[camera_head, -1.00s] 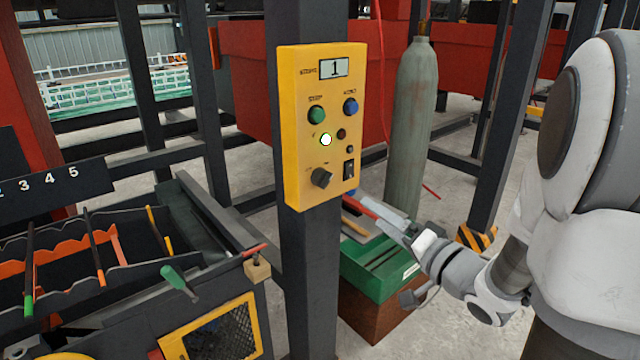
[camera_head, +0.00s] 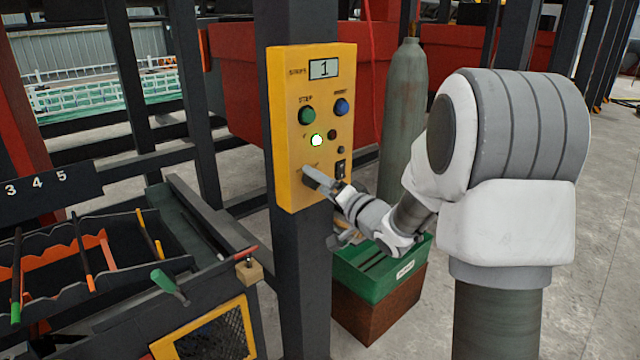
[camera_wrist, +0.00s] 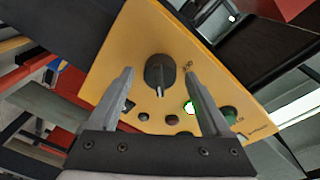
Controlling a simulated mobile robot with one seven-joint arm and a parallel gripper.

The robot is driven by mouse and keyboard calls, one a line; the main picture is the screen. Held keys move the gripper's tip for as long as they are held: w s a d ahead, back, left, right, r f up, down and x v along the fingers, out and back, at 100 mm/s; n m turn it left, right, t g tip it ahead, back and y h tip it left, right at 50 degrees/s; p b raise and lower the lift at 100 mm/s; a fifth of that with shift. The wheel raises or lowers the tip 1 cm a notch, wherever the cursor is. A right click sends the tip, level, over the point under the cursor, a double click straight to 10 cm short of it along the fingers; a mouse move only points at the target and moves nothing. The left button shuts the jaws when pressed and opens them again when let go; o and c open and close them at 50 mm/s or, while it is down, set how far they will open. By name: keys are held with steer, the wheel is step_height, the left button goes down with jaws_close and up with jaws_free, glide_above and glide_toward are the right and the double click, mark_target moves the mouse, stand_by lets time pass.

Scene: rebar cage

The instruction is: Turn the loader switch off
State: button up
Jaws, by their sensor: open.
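The yellow control panel (camera_head: 296,120) is fixed to a dark post. Its black rotary knob (camera_wrist: 157,68) shows in the wrist view, lying between my two fingers, with a pale pointer mark facing the picture's bottom. The print beside it is too small to read surely. In the head view my gripper (camera_head: 311,177) is at the panel's lower left and hides the knob. In the wrist view my gripper (camera_wrist: 159,76) is open, one finger on each side of the knob; I cannot tell whether they touch it.
The panel also bears a display reading 1 (camera_head: 324,68), a green button (camera_head: 307,115), a blue button (camera_head: 341,107), a lit lamp (camera_head: 316,140) and a black rocker switch (camera_head: 340,169). A gas cylinder (camera_head: 404,110) and a green box (camera_head: 385,260) stand behind my arm.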

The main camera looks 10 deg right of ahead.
jaws_close()
stand_by(0.5)
steer(key=shift+f+b, duration=0.15)
steer(key=shift+b, duration=0.3)
steer(key=n+b, duration=0.4)
steer(key=shift+f, duration=0.15)
steer(key=n+b, duration=0.2)
steer(key=n, duration=0.1)
steer(key=n+y+b, duration=0.1)
steer(key=n+b, duration=0.2)
steer(key=shift+t, duration=0.3)
steer(key=shift+w+n+y+b, duration=0.1)
steer(key=shift+n+y+b, duration=0.5)
steer(key=shift+n+b, duration=3.3)
steer(key=shift+d+n+p, duration=0.1)
steer(key=shift+n+p, duration=0.45)
steer(key=shift+n, duration=0.25)
